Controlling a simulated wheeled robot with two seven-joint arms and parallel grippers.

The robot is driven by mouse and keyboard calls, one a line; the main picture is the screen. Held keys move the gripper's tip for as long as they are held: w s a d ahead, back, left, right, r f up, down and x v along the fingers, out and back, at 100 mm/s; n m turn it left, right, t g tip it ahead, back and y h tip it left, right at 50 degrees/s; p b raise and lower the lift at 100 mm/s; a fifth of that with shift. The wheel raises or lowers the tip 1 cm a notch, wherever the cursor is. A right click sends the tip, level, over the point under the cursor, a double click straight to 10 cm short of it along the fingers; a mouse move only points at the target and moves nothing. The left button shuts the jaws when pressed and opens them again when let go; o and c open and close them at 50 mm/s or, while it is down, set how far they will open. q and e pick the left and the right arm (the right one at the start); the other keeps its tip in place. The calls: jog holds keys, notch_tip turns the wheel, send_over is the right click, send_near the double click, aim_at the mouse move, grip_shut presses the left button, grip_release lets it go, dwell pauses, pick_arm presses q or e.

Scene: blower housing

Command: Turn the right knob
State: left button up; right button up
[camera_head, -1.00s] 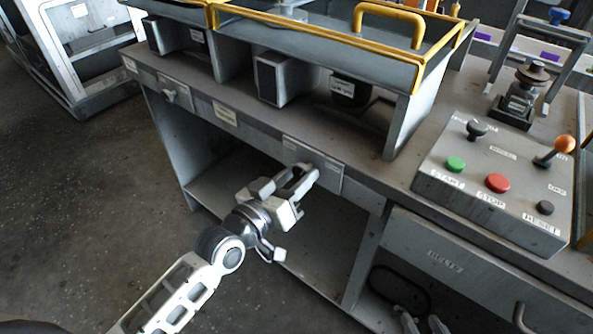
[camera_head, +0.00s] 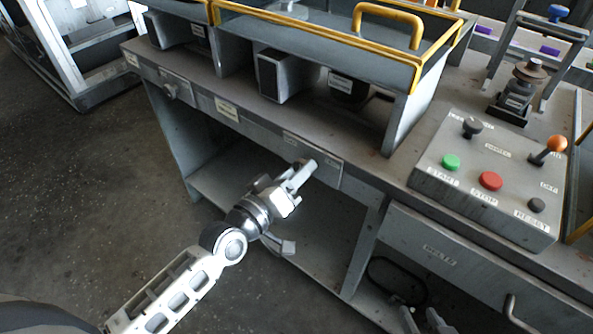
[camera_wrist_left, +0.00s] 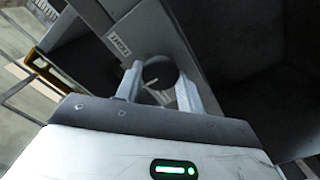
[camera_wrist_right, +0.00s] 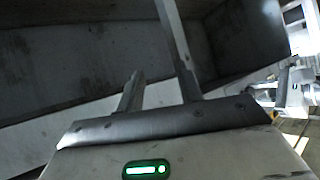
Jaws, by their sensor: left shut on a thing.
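The right knob shows as a dark round knob with a light pointer line in the left wrist view (camera_wrist_left: 161,74). It is on a plate (camera_head: 328,172) on the front rail of the workbench. My left gripper (camera_head: 304,172) is shut on this knob, with one finger on either side of it in the left wrist view (camera_wrist_left: 158,90). In the head view the fingers mostly hide the knob. My right gripper is low at the bottom right of the head view (camera_head: 425,322). In the right wrist view (camera_wrist_right: 158,88) its fingers are apart with nothing between them.
A left knob (camera_head: 170,90) is further left on the same rail. A control box (camera_head: 490,180) with buttons and an orange-topped lever stands on the bench at right. A drawer (camera_head: 445,262) is below it. Open floor (camera_head: 90,190) lies to the left.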

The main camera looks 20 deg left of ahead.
pick_arm(q)
jog(key=o, duration=1)
jog(key=shift+c, duration=0.2)
jog(key=v, duration=1.6)
jog(key=shift+b, duration=0.4)
jog(key=s+d+f+m+g+y, duration=0.1)
jog(key=d+f+m+g, duration=0.4)
jog(key=f, duration=0.5)
jog(key=shift+s+d+f+m+g+y, duration=0.25)
jog(key=shift+s+d+m+g+y, duration=0.15)
jog(key=shift+m+g+y, duration=0.4)
